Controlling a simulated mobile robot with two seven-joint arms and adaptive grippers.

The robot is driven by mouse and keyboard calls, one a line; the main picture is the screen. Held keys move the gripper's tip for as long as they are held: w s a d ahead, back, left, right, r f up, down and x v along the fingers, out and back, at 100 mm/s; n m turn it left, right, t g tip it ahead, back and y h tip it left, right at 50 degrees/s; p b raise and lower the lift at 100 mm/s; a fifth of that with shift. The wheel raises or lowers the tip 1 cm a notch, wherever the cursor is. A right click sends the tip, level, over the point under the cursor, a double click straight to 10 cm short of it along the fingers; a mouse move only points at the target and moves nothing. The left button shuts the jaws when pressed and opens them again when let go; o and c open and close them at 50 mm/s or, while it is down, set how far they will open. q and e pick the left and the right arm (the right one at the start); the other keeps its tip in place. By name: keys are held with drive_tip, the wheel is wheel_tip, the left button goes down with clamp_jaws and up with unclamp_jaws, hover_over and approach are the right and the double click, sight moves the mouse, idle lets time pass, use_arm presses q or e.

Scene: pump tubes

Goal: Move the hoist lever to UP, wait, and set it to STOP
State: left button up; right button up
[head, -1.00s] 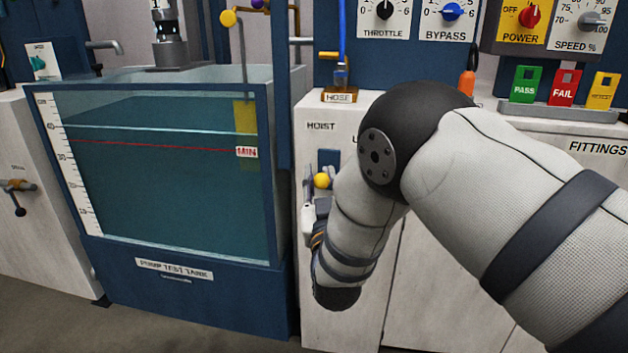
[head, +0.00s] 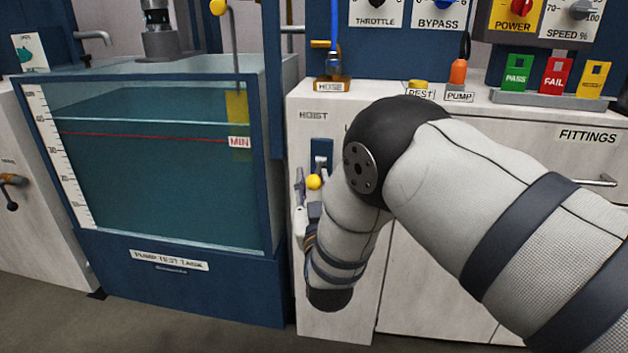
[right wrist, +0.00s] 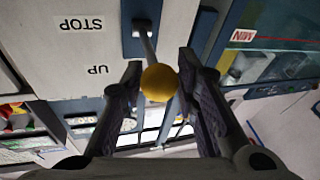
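The hoist lever has a yellow ball knob (head: 314,182) on a grey shaft, standing out from a blue plate (head: 321,150) on the white cabinet below the HOIST label (head: 313,115). In the right wrist view the knob (right wrist: 159,83) sits between the fingertips of my right gripper (right wrist: 160,80), which appear to touch it on both sides. The UP label (right wrist: 98,70) and STOP label (right wrist: 78,23) show upside down beside the lever. In the head view my right arm hides these labels and part of the gripper (head: 308,187). My left gripper is out of view.
The pump test tank (head: 170,262) stands close to the left of the lever, its water above the red MIN line. A hose holder (head: 332,84) and an orange pump item (head: 458,72) are on the counter above. PASS (head: 517,75) and FAIL (head: 555,77) tags stand at the right.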

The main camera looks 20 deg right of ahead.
drive_tip(key=shift+o, duration=1.1)
drive_tip(key=shift+r, duration=0.1)
drive_tip(key=v, duration=1.2)
